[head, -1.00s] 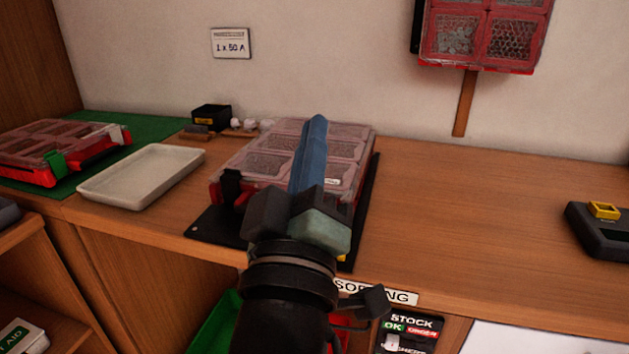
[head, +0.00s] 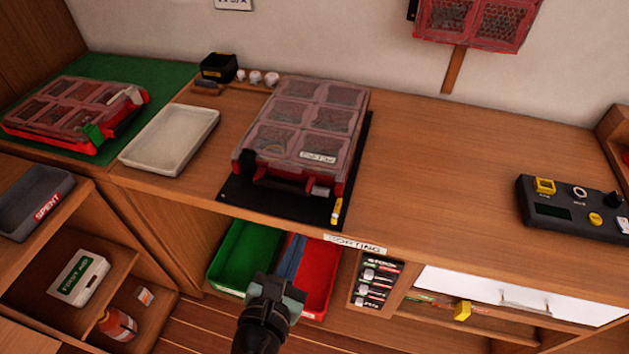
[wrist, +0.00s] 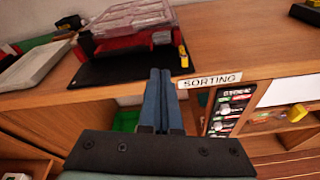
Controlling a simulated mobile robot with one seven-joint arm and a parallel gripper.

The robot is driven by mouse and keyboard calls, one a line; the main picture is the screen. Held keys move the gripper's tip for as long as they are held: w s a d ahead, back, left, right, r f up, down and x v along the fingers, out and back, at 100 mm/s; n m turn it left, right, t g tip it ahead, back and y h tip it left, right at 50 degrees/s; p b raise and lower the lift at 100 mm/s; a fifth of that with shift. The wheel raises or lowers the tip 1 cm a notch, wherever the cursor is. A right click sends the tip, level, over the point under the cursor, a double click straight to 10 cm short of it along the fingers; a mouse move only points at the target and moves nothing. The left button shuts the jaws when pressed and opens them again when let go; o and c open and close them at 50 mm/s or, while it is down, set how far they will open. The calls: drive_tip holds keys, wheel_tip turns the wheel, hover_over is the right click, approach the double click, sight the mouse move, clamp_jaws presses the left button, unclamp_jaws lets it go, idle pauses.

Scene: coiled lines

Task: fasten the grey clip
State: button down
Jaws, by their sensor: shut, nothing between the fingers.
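A red case (head: 300,130) with a clear compartment lid lies on a black mat (head: 265,200) on the bench, its lid down. The grey clip (head: 320,191) is at the right of its front edge and sits low there; I cannot tell whether it is latched. It also shows in the wrist view (wrist: 162,38). A black clip (head: 248,158) at the left of that edge reaches up to the lid. My gripper (head: 296,242) is shut and empty, its blue fingers in front of the bench and apart from the case. The fingers also show in the wrist view (wrist: 160,72).
A white tray (head: 170,140) and another red case (head: 70,115) with a green clip stand to the left. A yellow-tipped item (head: 337,210) lies at the mat's right edge. Green (head: 245,250) and red (head: 318,280) bins sit below the bench. Bench right of the mat is clear up to a dark device (head: 570,208).

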sight(312, 224)
drive_tip(key=s+n, duration=0.1)
drive_tip(key=s+f+n+p, duration=0.1)
drive_tip(key=shift+s+n+g, duration=0.1)
drive_tip(key=shift+n+g, duration=0.2)
drive_tip(key=shift+n, duration=0.1)
drive_tip(key=x, duration=1)
drive_tip(key=shift+w, duration=0.2)
drive_tip(key=r, duration=0.1)
drive_tip(key=w+r+p, duration=0.1)
drive_tip(key=shift+d+r, duration=0.2)
drive_tip(key=shift+r, duration=0.15)
drive_tip(key=shift+w+d+r+p, duration=0.1)
drive_tip(key=shift+w+r+p, duration=0.2)
drive_tip(key=shift+r+p, duration=0.1)
drive_tip(key=shift+r+p, duration=0.25)
drive_tip(key=shift+p, duration=0.25)
drive_tip(key=shift+r+p, duration=0.15)
drive_tip(key=shift+p, duration=0.35)
